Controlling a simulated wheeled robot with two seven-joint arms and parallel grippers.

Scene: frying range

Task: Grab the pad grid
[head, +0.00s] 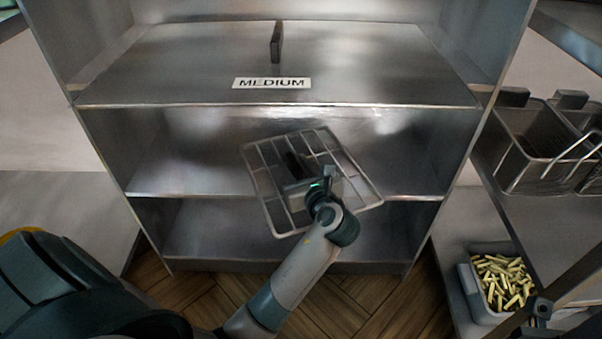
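The pad grid (313,153), a thin metal wire frame with square openings, shows in the middle of the head view. It is tilted and stands out in front of the middle shelf, its lower part overlapping the shelf's front edge. My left gripper (312,184) is at the middle of the grid, where a dark handle-like part shows. It appears shut on the grid, though its fingertips are mostly hidden by the wrist. I cannot make out my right gripper in this view.
A metal shelf unit (190,180) stands ahead, its top marked by a MEDIUM label (271,83) with a dark upright piece (277,42) behind it. Fryer baskets (535,150) and a tub of fries (478,300) are at right. The lower shelf looks empty.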

